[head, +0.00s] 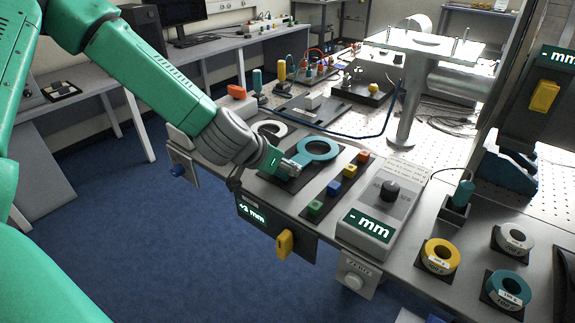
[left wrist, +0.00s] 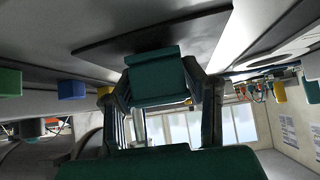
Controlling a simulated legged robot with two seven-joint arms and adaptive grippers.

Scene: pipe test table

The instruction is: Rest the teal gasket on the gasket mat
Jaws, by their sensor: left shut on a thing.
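The teal gasket (head: 304,156) is a flat ring with a tab, over the dark gasket mat (head: 300,180) on the bench in the head view. My left gripper (head: 288,166) is shut on its tab from the left. The ring looks flat and within the mat's outline; whether it touches the mat or is slightly above cannot be told. In the left wrist view my left gripper (left wrist: 155,78) fills the middle and hides most of the gasket. A dark flat sheet, likely the mat (left wrist: 100,45), shows behind it. My right gripper is out of view.
Green (head: 315,207), blue (head: 334,188), yellow and red blocks stand in a row right of the mat. A pale ring (head: 272,129) lies behind left. Yellow (head: 440,244) and teal (head: 511,301) rolls are at the right.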

